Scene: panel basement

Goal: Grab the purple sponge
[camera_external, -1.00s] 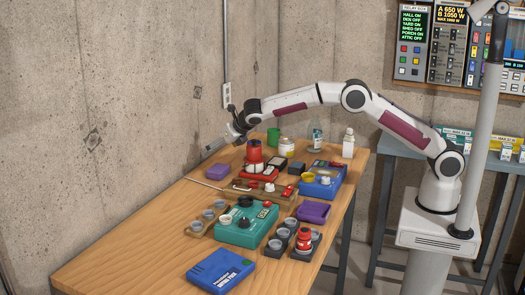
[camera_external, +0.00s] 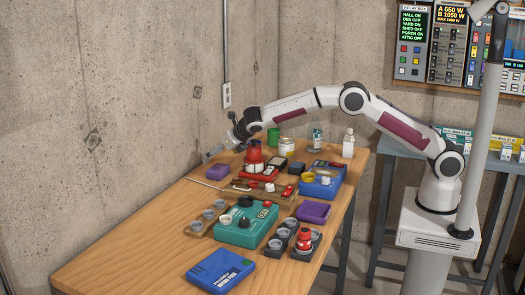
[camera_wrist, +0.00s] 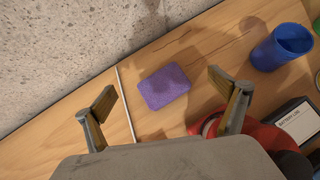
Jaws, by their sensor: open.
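The purple sponge (camera_wrist: 165,87) lies flat on the wooden table in the wrist view, in the gap between my fingers as seen from above. In the external view a small purple block (camera_external: 217,172), which appears to be the same sponge, lies at the wall side of the table. My gripper (camera_wrist: 162,84) is open and empty, its two fingers spread on either side of the sponge in the picture. In the external view my gripper (camera_external: 211,153) hangs near the wall, above the sponge and apart from it. A second purple block (camera_external: 314,211) lies near the table's right edge.
A thin pale rod (camera_wrist: 126,102) lies left of the sponge. A blue cup (camera_wrist: 280,50) and a red item (camera_wrist: 258,132) stand to its right. The concrete wall (camera_wrist: 60,45) is close by. The table's near left part (camera_external: 130,240) is clear.

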